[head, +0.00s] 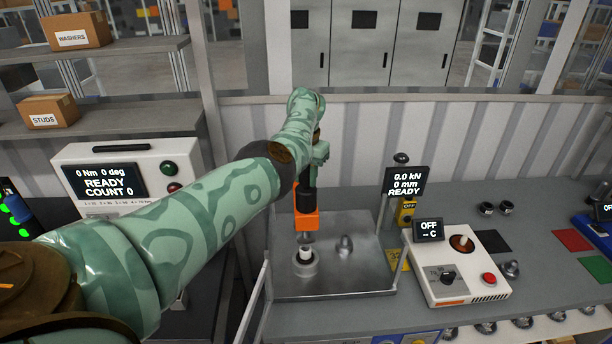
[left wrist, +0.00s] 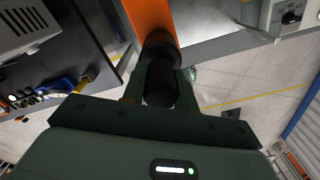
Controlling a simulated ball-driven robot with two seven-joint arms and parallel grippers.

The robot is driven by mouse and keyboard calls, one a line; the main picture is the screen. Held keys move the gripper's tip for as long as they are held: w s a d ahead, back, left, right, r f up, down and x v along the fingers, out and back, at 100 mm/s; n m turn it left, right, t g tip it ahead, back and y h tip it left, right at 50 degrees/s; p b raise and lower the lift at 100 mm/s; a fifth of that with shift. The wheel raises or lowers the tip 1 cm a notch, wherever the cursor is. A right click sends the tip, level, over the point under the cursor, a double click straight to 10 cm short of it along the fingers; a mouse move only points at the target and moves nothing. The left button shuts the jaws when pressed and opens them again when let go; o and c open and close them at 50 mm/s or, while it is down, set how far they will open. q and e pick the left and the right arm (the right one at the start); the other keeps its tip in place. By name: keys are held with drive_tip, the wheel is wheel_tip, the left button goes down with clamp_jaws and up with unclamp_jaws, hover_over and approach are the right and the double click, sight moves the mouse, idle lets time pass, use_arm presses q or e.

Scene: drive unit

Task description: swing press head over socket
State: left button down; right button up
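The press head (head: 306,220) is an orange block with a dark upper part and a short ram beneath it. In the head view it appears directly above the round socket (head: 304,268), which holds a white upright piece, with a small gap between. My left gripper (head: 314,165) is at the top of the press head, partly hidden by my own arm. In the left wrist view its fingers sit on both sides of a black cylindrical handle (left wrist: 160,82), with the orange block (left wrist: 150,20) beyond. My right gripper is in neither view.
The socket stands on a grey metal plate (head: 345,285) beside a small shiny knob (head: 344,245). A display (head: 405,182) reads 0.0 kN, 0 mm, READY. A white heater box (head: 460,275) stands right, and a white controller (head: 125,180) stands left.

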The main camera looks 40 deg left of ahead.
use_arm(q)
drive_tip(key=c, duration=1.2)
unclamp_jaws()
drive_tip(key=shift+w+a+r, duration=0.1)
drive_tip(key=shift+a+r, duration=0.2)
drive_tip(key=shift+o, duration=0.5)
drive_tip(key=shift+a+f, duration=0.1)
drive_tip(key=shift+f, duration=0.15)
drive_tip(key=shift+r, duration=0.1)
wheel_tip(320, 180, up, 16)
drive_tip(key=shift+b, duration=0.35)
